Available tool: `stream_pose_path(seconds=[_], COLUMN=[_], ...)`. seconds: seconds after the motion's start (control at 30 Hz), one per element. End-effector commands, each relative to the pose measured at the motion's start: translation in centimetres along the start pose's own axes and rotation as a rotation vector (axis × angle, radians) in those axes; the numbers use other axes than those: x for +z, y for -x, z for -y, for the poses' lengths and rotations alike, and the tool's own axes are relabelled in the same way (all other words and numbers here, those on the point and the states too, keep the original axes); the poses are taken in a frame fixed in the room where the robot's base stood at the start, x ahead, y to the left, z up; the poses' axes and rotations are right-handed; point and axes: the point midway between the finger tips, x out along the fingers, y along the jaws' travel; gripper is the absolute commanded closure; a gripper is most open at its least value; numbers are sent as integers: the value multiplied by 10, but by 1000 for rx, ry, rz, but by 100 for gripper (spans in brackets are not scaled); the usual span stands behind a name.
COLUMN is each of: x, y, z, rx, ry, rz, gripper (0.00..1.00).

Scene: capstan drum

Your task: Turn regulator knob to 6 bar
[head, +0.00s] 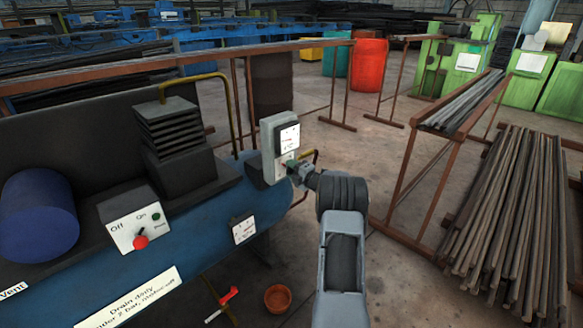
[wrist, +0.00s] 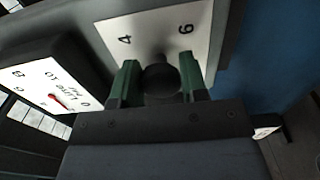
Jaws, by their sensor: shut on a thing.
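The black round regulator knob (wrist: 160,80) is in the middle of the wrist view, between the two green-padded fingers of my gripper (wrist: 158,88). My gripper is shut on it. Behind the knob is a white scale plate (wrist: 150,22) with a turned 4 at left and a turned 6 at right. The knob's pointer cannot be made out. The line gauge (wrist: 48,88) with a red needle is at left. In the head view, my gripper (head: 292,171) reaches the grey regulator box (head: 270,155), and the knob is hidden there.
The blue compressor tank (head: 215,235) carries a switch box (head: 135,217) with a red knob (head: 141,242). A yellow pipe (head: 228,95) rises beside the box. A rack of bars (head: 460,105) stands at right. A brown pot (head: 278,299) is on the floor.

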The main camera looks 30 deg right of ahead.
Motion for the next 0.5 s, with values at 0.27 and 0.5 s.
stream_pose_path(seconds=[0.27,0.5], x=[0,0], y=[0,0], z=[-1,0], rx=[0,-1], ry=[-262,-490], rz=[0,1], gripper=[83,83])
